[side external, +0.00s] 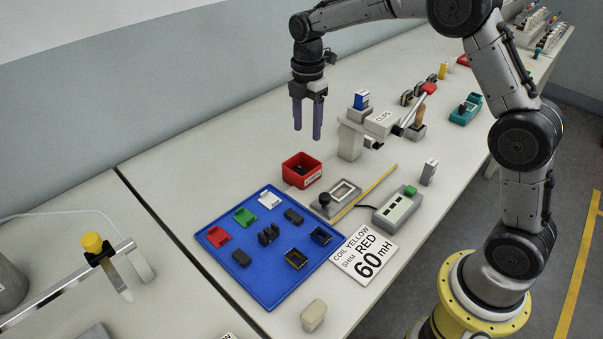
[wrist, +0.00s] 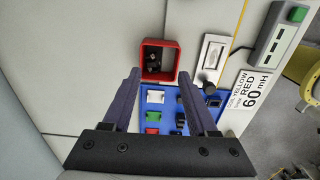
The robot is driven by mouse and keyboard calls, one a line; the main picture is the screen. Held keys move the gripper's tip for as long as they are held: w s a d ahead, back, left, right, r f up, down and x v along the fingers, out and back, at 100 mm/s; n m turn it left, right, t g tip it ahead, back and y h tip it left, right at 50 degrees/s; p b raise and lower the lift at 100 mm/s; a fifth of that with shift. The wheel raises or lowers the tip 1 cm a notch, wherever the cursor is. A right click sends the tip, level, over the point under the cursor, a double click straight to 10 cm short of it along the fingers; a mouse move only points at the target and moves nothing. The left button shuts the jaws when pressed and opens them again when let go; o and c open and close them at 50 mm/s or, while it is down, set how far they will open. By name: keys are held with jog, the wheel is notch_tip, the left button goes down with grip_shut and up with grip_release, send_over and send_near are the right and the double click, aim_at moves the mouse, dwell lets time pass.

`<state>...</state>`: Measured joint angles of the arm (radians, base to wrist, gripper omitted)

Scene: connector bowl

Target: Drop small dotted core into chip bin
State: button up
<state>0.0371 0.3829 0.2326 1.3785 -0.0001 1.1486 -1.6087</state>
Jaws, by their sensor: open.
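My gripper (side external: 307,132) is open and empty, pointing down above the bench; its fingers also show in the wrist view (wrist: 159,76). A red open bin (side external: 301,171) with a white label stands below it and holds small dark pieces; in the wrist view the bin (wrist: 147,75) lies just beyond the fingertips. The blue tray (side external: 265,288) carries several dark cores, including a ridged one (side external: 268,235), a plain block (side external: 241,258) and another block (side external: 294,216). Dots are too small to make out, so I cannot tell which core is dotted.
The tray also holds white (side external: 270,199), green (side external: 245,215) and red (side external: 219,237) pieces. A grey fixture (side external: 343,192), a sign (side external: 364,257) and a green-button box (side external: 398,208) sit to the right. A grey press (side external: 352,140) stands behind. Bench left of the bin is clear.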

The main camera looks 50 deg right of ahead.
notch_tip(320, 180, up, 12)
dwell(0.4)
jog(key=s+a+r+m+t, duration=0.1)
jog(key=s+r+t, duration=0.1)
jog(key=s+r, duration=0.45)
jog(key=s+r+m+t, duration=0.1)
jog(key=s+r+m, duration=0.15)
jog(key=s, duration=0.75)
jog(key=s+f+m+t, duration=0.2)
jog(key=s+f+m, duration=1.1)
jog(key=s+m, duration=0.1)
jog(key=shift+s+a+t, duration=0.3)
jog(key=shift+a, duration=0.1)
jog(key=shift+m, duration=0.25)
